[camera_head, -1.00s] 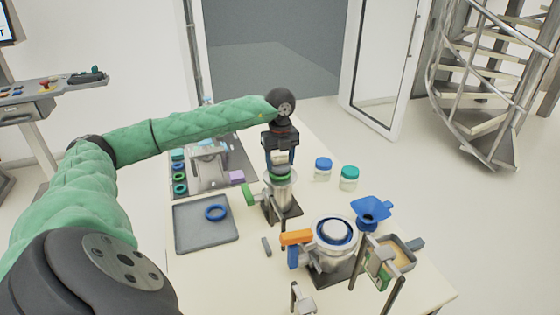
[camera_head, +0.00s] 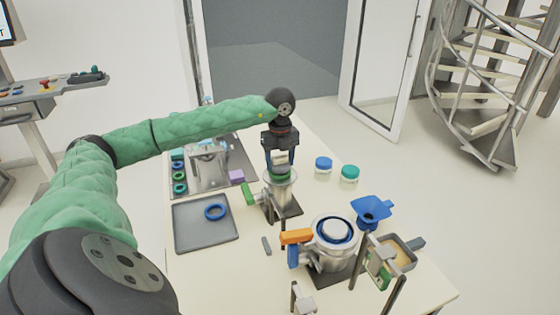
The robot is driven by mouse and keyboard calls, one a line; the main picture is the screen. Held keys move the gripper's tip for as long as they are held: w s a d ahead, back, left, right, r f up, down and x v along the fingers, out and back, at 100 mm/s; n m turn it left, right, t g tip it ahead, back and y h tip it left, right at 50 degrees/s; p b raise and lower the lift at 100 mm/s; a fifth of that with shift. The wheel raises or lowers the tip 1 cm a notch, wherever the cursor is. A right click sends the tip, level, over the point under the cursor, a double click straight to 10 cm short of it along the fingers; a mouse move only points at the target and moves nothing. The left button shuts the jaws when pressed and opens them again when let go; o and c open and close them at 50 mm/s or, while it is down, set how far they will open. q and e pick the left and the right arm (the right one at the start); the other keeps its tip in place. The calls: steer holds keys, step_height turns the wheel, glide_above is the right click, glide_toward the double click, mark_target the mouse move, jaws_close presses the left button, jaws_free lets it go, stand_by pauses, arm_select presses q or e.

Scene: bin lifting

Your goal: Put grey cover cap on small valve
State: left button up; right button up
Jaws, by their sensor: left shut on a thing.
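The small valve (camera_head: 279,191) is a metal cylinder with a green ring at its top and a green handle on its left side, standing on a dark base plate. My left gripper (camera_head: 280,161) points down directly over the valve's top. It is shut on the pale grey cover cap (camera_head: 281,157), which shows between the fingers just above the green ring. Whether the cap touches the valve cannot be told from this angle. My right gripper is out of view.
A larger valve (camera_head: 334,250) with an orange handle stands in front to the right, near a blue funnel (camera_head: 371,210). A grey tray (camera_head: 190,236) holds a blue ring (camera_head: 215,212). Jars with blue (camera_head: 323,164) and teal (camera_head: 349,172) lids stand behind right.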

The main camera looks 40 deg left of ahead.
mark_target(280, 157)
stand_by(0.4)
arm_select(q)
steer(key=o, duration=1.3)
steer(key=shift+o, duration=0.2)
steer(key=shift+r+p, duration=1.05)
steer(key=shift+r, duration=2.1)
